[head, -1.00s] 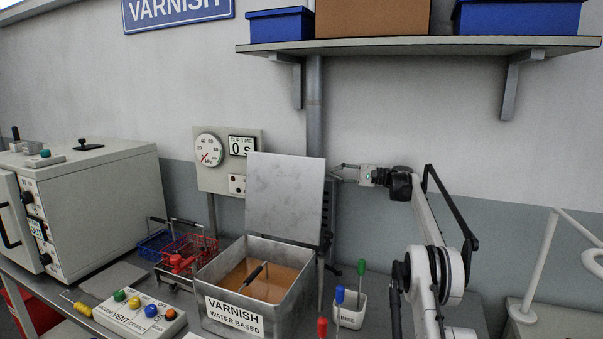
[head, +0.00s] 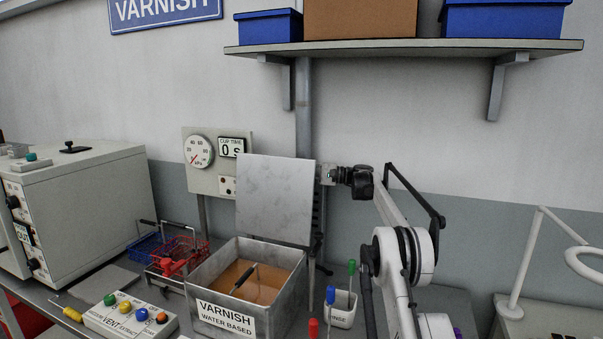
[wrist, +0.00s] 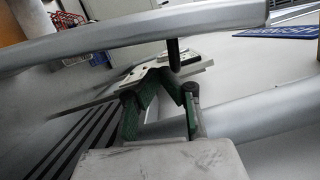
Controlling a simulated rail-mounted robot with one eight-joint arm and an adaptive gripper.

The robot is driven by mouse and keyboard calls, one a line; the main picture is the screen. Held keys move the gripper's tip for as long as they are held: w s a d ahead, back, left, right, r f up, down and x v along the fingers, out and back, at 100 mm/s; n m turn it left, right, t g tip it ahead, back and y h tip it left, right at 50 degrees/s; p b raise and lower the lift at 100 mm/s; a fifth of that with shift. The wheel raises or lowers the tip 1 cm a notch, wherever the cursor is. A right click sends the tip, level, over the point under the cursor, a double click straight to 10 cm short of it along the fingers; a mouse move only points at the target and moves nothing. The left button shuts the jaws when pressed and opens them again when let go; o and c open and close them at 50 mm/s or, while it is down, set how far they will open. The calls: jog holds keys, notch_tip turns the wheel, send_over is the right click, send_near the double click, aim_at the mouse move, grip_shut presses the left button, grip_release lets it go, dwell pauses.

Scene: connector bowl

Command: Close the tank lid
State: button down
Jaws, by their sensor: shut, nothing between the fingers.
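The tank lid (head: 274,199) is a grey square plate standing upright at the back edge of the metal varnish tank (head: 224,316). The tank is open and holds brown varnish.
A stirring rod (head: 244,278) lies in the tank. Red and blue wire baskets (head: 182,254) and a vent control box (head: 130,318) stand left. A rinse cup (head: 342,309) with brushes is right. A wall pipe (head: 304,110) and gauge panel (head: 212,165) are behind the lid.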

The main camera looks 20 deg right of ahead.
aim_at(294, 173)
jog(key=shift+s+a+r, duration=0.2)
jog(key=shift+s+a, duration=0.8)
jog(key=shift+a, duration=0.1)
jog(key=shift+a, duration=0.1)
